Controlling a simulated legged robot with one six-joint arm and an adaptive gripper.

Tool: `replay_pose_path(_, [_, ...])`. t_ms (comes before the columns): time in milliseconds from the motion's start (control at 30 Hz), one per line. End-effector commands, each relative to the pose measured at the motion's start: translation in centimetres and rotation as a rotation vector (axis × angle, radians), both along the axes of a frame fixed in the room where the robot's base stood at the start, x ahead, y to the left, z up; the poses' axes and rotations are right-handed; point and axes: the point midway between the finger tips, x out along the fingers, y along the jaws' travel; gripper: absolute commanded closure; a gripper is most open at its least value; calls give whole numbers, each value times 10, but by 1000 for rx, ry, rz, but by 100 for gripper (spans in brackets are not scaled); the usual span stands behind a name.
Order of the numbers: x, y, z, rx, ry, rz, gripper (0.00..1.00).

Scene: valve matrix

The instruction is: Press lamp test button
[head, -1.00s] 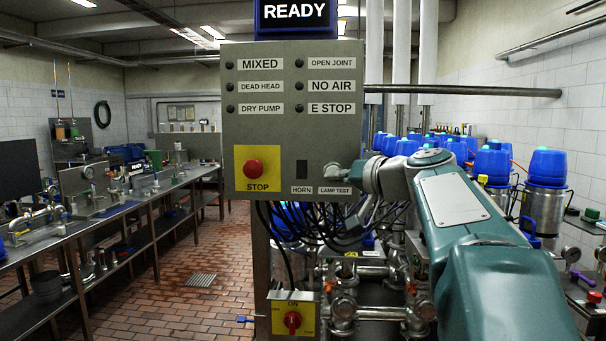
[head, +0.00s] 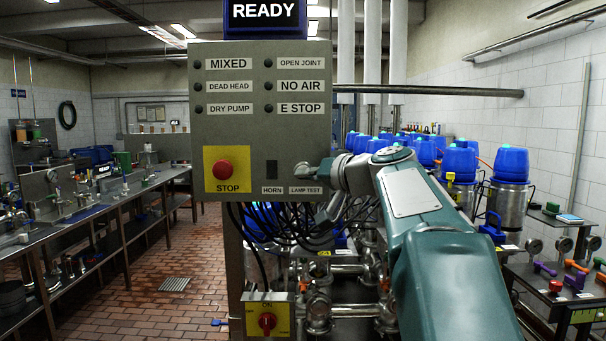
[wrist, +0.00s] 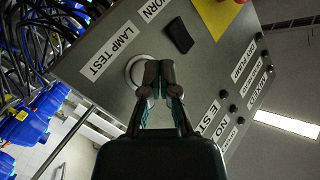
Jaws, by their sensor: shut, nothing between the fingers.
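The grey control panel (head: 240,135) carries a LAMP TEST label (head: 306,190) at its lower right, and the label also shows in the wrist view (wrist: 109,50). The lamp test button is a pale round piece (wrist: 134,68) beside that label. My gripper (wrist: 159,66) is shut and empty, with its fingertips over part of the button. I cannot tell whether they touch it or whether it is pushed in. The panel's indicator lamps (head: 198,87) look dark.
A red STOP button (head: 222,170) on a yellow plate and a dark HORN switch (head: 272,170) sit left of my gripper. A READY display (head: 264,14) is above. Cables (head: 290,222) hang below the panel. Tiled floor (head: 150,310) is open at left.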

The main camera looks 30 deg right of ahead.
Motion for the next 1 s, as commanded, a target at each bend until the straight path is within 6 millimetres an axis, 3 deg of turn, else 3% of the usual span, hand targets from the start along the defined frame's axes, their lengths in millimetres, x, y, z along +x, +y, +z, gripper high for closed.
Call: replay_pose_path(1000, [6, -5, 2, -1, 0, 0, 100])
